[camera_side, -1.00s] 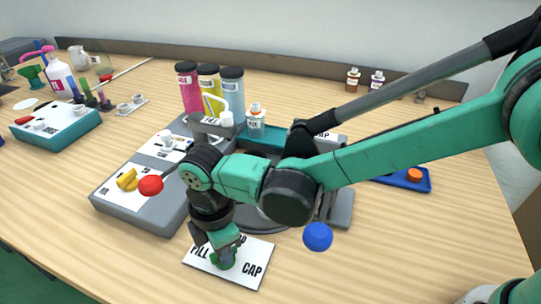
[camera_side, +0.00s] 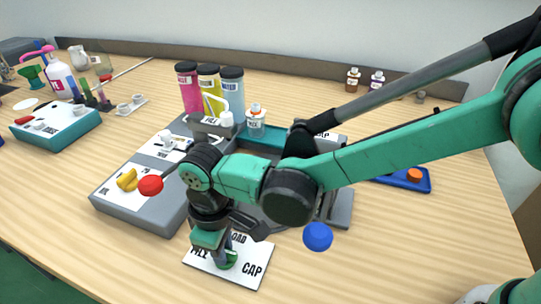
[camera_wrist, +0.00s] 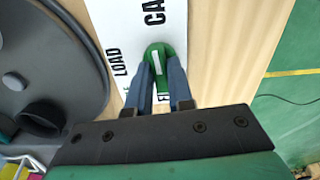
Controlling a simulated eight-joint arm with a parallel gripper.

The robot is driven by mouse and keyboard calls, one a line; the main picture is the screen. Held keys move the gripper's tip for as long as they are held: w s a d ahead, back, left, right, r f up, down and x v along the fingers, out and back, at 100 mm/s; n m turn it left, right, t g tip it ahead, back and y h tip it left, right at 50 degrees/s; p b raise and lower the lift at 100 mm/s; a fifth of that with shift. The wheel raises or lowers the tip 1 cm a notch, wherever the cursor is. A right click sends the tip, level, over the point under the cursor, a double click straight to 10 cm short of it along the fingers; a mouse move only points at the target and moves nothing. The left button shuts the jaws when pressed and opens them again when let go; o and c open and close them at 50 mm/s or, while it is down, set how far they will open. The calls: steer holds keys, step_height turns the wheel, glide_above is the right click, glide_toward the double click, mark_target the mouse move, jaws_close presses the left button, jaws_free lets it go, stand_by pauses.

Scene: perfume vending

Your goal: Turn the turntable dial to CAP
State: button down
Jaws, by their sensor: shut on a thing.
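The turntable dial is a green knob (camera_side: 231,261) on a white label plate (camera_side: 252,283) marked FILL, LOAD and CAP, at the front of the table. In the wrist view, the dial (camera_wrist: 157,62) has a white line on top, running roughly along the CAP–FILL direction. CAP is above it in that view, LOAD to the left and a partly covered FILL below. I cannot tell which end of the line is the pointer. My gripper (camera_side: 224,256) points down and is shut on the dial, one finger on each side; the fingers (camera_wrist: 164,72) partly hide its lower part.
A grey machine base (camera_side: 140,205) with a red ball knob (camera_side: 150,185) stands behind and left of the plate. A blue ball (camera_side: 317,236) shows to the right. The grey turntable (camera_wrist: 60,60) lies left in the wrist view. Bare wood surrounds the plate's front.

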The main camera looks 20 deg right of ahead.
steer(key=shift+m, duration=0.5)
steer(key=c, duration=0.8)
jaws_free()
steer(key=shift+r, duration=0.1)
steer(key=shift+r, duration=2.75)
